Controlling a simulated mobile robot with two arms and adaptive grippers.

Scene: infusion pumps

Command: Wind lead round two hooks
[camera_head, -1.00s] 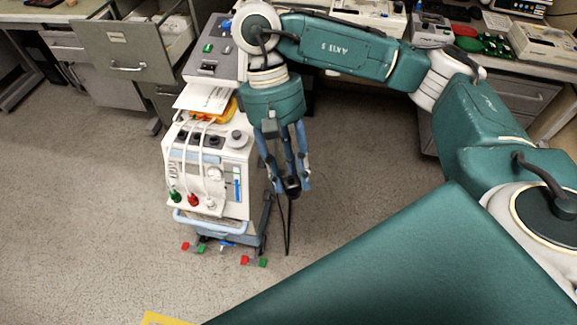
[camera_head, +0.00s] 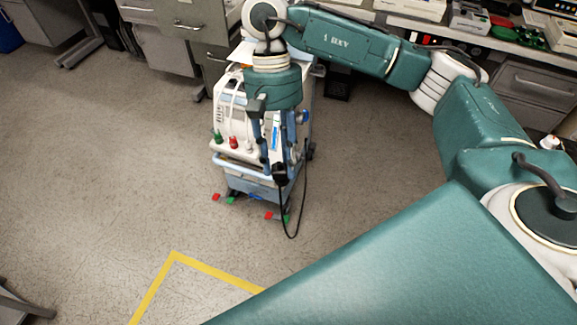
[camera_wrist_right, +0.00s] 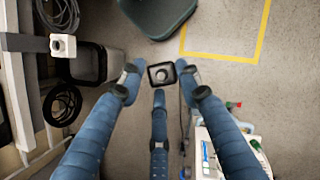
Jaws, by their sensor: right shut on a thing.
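My right gripper (camera_head: 283,160) points down in front of the right side of a white and blue pump cart (camera_head: 232,165). It is shut on a black plug (camera_head: 280,175), which also shows between the fingers in the wrist view (camera_wrist_right: 161,74). A thin black lead (camera_head: 291,236) hangs from the plug in a loop low beside the cart and rises along its right side. A blue round part (camera_head: 303,117) sticks out from that side; I cannot tell whether it is a hook. The two hooks are not clearly seen, partly behind my arm. My left gripper is not in view.
Red and green pedals (camera_head: 270,216) sit at the cart's foot. A yellow floor line (camera_head: 215,270) lies in front. Drawer cabinets (camera_head: 178,25) and a bench with devices stand behind. The wrist view shows coiled cables (camera_wrist_right: 62,103) at left. Floor left of the cart is clear.

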